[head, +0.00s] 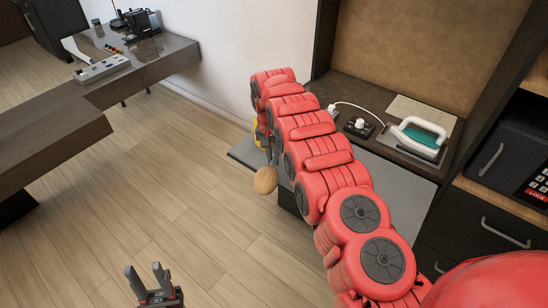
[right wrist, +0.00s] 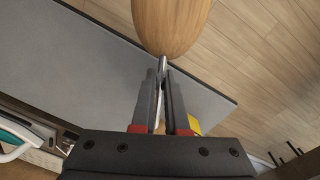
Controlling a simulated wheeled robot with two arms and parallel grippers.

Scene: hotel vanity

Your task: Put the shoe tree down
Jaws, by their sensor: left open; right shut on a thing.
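The shoe tree shows in the head view as a rounded wooden end (head: 265,180) just left of my red right arm. In the right wrist view its wooden body (right wrist: 172,22) fills the top, with a thin metal rod running back between the fingers. My right gripper (right wrist: 162,80) is shut on that rod. A yellow part of it shows beside the right finger; the rest is hidden. The wooden end appears near the left edge of a low grey surface (head: 400,185); I cannot tell its height above it. My left gripper (head: 155,283) is open and empty over the floor.
An iron (head: 418,138) stands on a dark shelf with a corded device (head: 358,127) to its left. A safe (head: 520,155) and drawers are at the right. A desk (head: 150,58) with small items is at the upper left. The wooden floor (head: 150,190) between is clear.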

